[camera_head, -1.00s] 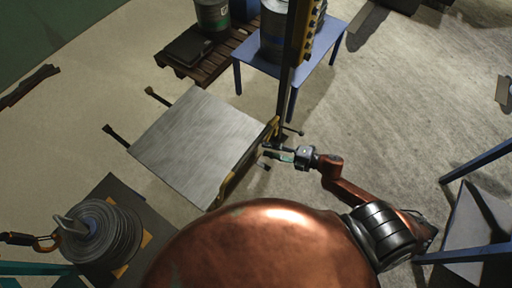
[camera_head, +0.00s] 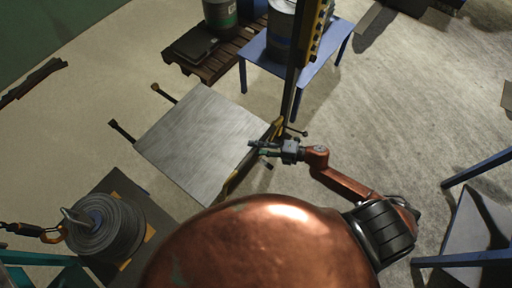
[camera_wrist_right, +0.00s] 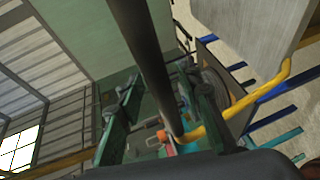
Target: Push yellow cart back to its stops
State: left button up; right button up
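The cart (camera_head: 200,140) has a flat grey metal top and a yellow frame (camera_head: 233,183) along its right side. Two dark bars, apparently the stops, show at the cart's left side, one upper (camera_head: 165,94) and one lower (camera_head: 121,131). Their inner ends meet the cart's outline; I cannot tell if they touch. My right gripper (camera_head: 262,150) is at the cart's right edge, its fingers apart. In the right wrist view a dark bar (camera_wrist_right: 145,60) joined to a yellow tube (camera_wrist_right: 235,119) passes between green finger parts (camera_wrist_right: 118,112). Contact is unclear. My left gripper is not in view.
A column with yellow parts (camera_head: 305,55) and a blue table (camera_head: 318,62) with a drum stand behind the cart. A pallet (camera_head: 212,67) is beyond.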

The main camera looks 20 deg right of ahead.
grip_shut()
dwell(0.3)
dwell(0.5)
